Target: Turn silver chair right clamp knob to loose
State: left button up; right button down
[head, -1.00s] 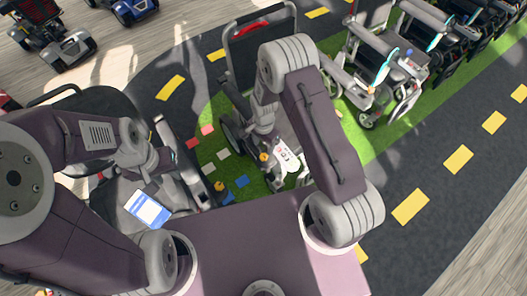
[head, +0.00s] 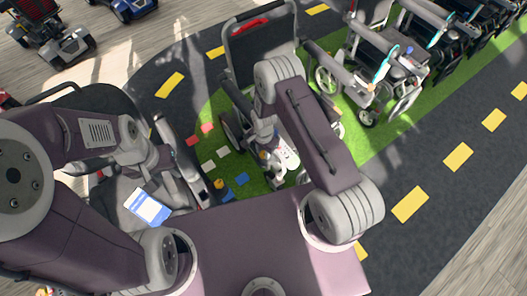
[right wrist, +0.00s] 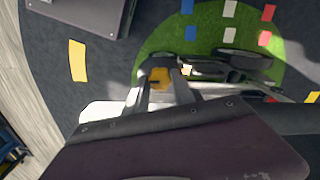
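The silver chair (head: 262,48), with a dark backrest and a red piece on top, stands on the green patch in the head view. A yellow-orange knob (right wrist: 158,77) shows in the right wrist view, between the fingertips of my right gripper (right wrist: 160,84). The fingers stand apart on either side of the knob; I cannot tell whether they touch it. In the head view my right gripper (head: 267,150) reaches down at the chair's near side and mostly covers the knob. My left gripper (head: 186,172) is at the left, away from the chair, its fingers unclear.
Several other wheelchairs (head: 385,60) stand in a row at the upper right. Scooters (head: 50,35) are at the upper left. A blue and white card or screen (head: 148,206) is at the lower left. The dark road with yellow dashes is clear on the right.

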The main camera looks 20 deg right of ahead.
jog(key=shift+n, duration=0.3)
jog(key=n+b, duration=0.1)
jog(key=n, duration=0.3)
jog(key=shift+n, duration=0.3)
jog(key=n, duration=0.5)
jog(key=n+b, duration=0.1)
jog(key=n, duration=0.4)
jog(key=shift+n, duration=0.4)
jog(key=n, duration=0.5)
jog(key=shift+n, duration=0.3)
jog(key=shift+w+r, duration=0.1)
jog(key=c, duration=1)
grip_release()
jog(key=shift+c, duration=0.2)
